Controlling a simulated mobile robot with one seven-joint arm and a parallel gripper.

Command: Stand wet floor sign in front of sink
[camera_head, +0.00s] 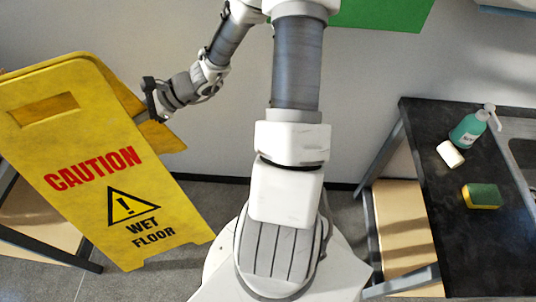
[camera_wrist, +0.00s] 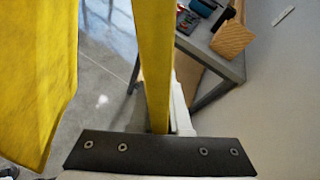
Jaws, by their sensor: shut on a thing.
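The yellow wet floor sign (camera_head: 110,195) is at the left in the head view, spread in an A shape and leaning, with its "CAUTION WET FLOOR" face toward the camera. My gripper (camera_head: 152,100) is shut on the edge of the sign's rear panel, near its upper right. In the wrist view the gripped yellow panel (camera_wrist: 155,75) runs up from the gripper, and the other panel (camera_wrist: 35,85) hangs at the left. Part of a sink (camera_head: 524,128) shows at the right edge in the head view, set in a dark counter (camera_head: 450,245). The fingertips are largely hidden.
On the counter are a green soap bottle (camera_head: 468,130), a white cylinder (camera_head: 450,154) and a sponge (camera_head: 482,196). My base stands between sign and counter. The wrist view shows a table (camera_wrist: 222,66) with tools.

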